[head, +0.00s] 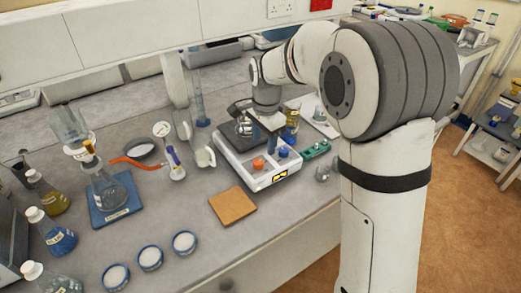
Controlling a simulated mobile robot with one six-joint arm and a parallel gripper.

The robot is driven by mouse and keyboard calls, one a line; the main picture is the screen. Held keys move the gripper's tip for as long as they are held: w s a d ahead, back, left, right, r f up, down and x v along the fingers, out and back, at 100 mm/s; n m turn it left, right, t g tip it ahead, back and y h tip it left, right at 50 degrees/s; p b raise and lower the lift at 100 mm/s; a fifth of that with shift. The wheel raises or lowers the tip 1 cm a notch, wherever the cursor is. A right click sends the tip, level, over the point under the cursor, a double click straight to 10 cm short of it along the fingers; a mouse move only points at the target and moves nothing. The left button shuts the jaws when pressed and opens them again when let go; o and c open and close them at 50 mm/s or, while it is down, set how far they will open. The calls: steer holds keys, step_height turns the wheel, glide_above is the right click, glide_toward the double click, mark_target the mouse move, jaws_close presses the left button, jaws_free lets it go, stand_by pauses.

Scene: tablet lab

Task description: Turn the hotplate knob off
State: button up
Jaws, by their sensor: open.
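The white hotplate (228,154) stands on the grey bench in the middle of the head view. An orange knob (258,164) and a blue knob (283,152) are on its front. Which knob controls the heat cannot be read, and their settings are too small to tell. My gripper (256,119) is open above the rear part of the hotplate, behind the knobs. It appears apart from both knobs. A small glass vessel (243,128) shows partly beneath it; the gripper and the last arm link hide part of the hotplate top.
A tan square pad (232,206) lies in front of the hotplate. A flask setup on a blue base (109,212) and several round dishes (150,258) stand left.

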mark_target(258, 161)
steer(key=shift+w+a+f+m, duration=0.4)
steer(key=shift+w+a+f, duration=0.3)
steer(key=shift+a, duration=0.05)
steer(key=f, duration=0.3)
steer(key=f+p, duration=0.1)
steer(key=f, duration=0.3)
steer(key=shift+w+f, duration=0.2)
steer(key=shift+f, duration=0.1)
steer(key=shift+c, duration=0.3)
steer(key=c, duration=0.9)
